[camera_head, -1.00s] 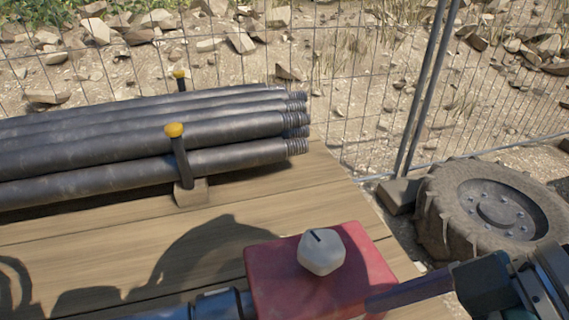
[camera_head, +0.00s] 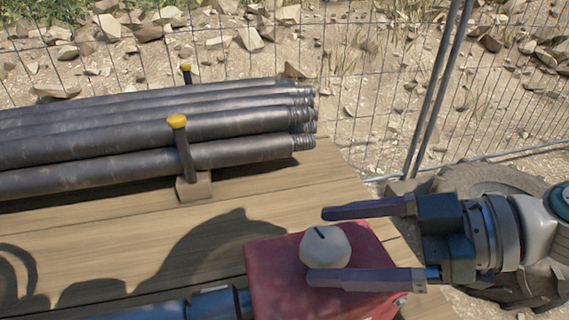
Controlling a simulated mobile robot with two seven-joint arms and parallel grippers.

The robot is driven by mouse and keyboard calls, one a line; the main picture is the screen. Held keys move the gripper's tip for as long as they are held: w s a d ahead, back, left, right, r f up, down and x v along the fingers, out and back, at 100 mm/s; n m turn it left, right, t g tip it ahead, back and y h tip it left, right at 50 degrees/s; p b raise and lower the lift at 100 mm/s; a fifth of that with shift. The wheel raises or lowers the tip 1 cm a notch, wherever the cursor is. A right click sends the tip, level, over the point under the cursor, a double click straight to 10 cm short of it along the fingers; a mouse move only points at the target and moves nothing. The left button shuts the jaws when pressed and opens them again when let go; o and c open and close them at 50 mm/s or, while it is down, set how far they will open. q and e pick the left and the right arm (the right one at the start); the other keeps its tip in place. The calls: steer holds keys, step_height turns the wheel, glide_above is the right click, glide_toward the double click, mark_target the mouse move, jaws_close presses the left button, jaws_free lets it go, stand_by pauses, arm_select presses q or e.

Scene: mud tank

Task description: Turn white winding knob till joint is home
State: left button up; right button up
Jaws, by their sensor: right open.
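The white knob (camera_head: 325,247) with a dark slot mark sits on top of the red box (camera_head: 270,275) at the bottom middle. The mark points toward the upper left. My right gripper (camera_head: 316,245) comes in from the right and is open, with one finger beyond the knob and the other on its near side. The near finger covers the knob's lower edge. I cannot tell whether either finger touches it. A dark pipe with a collar (camera_head: 215,303) meets the red box at its left side. My left gripper is not in view.
Threaded steel pipes (camera_head: 150,130) lie stacked at the left on the wooden deck (camera_head: 100,228), held by posts with yellow caps (camera_head: 177,121). A wire fence (camera_head: 380,90) stands behind. A large tyre (camera_head: 470,180) is at the right, partly behind my right arm. Bare planks lie left of the box.

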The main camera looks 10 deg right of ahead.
steer(key=shift+x, duration=0.9)
steer(key=c, duration=1.3)
steer(key=shift+c, duration=0.2)
